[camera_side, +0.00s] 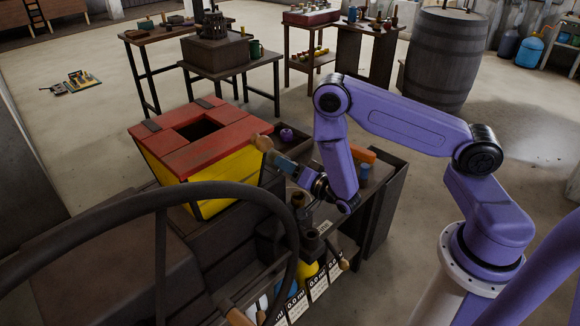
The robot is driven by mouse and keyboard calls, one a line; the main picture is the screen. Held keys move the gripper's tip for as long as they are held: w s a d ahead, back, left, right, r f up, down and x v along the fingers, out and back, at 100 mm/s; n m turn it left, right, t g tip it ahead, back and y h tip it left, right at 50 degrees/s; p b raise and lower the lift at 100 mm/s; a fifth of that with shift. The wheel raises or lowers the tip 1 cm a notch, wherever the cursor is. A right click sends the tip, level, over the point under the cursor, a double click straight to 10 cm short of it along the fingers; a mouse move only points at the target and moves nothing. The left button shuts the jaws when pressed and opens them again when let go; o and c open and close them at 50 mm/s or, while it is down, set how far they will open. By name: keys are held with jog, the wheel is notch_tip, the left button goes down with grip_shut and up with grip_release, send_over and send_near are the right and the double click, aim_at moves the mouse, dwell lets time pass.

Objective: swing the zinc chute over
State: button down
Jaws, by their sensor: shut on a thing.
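A blue-grey metal piece (289,167), which looks like the zinc chute, slants up and left beside the red-topped yellow box. A wooden knob (263,143) shows at its upper left end, close to the box's right edge. My gripper (315,184) is at the lower right end of this piece and appears shut on it. The dark wrist parts hide the exact grip. The red-topped yellow box (190,158) has a dark square opening in its lid.
A dark wheel rim (160,200) crosses the foreground. Wooden knobs and white number tags (318,288) sit below my gripper. A purple round object (287,134), an orange block (363,155) and a blue cylinder (365,173) lie behind it. A barrel (445,60) stands farther back.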

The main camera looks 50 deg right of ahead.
jog(key=shift+a, duration=0.1)
jog(key=c, duration=0.8)
grip_release()
jog(key=shift+o, duration=0.2)
jog(key=shift+s, duration=0.45)
notch_tip(320, 180, up, 7)
jog(key=s, duration=0.2)
